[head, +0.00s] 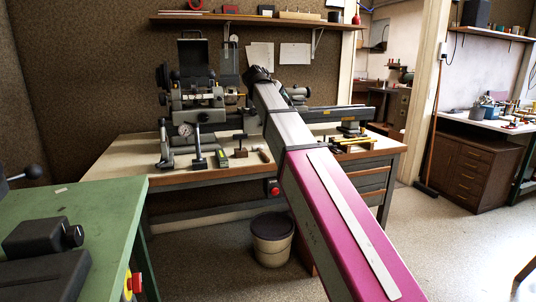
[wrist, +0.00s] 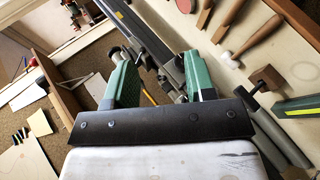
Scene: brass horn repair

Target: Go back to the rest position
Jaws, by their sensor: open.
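My gripper (wrist: 160,76) shows in the wrist view with its two green fingers spread apart and nothing held between them. Behind the fingers lie parts of the workbench and a long dark rail (wrist: 146,34). In the head view my grey and magenta arm reaches from the lower right up over the wooden workbench (head: 110,165). The arm's dark far end is over the back of the bench, and the fingers cannot be made out there.
A grey machine with a round dial (head: 185,130) stands on the bench left of my arm. A green table (head: 100,205) is at the lower left. A bucket (head: 272,240) stands under the bench. Mallets (wrist: 250,35) lie near the gripper.

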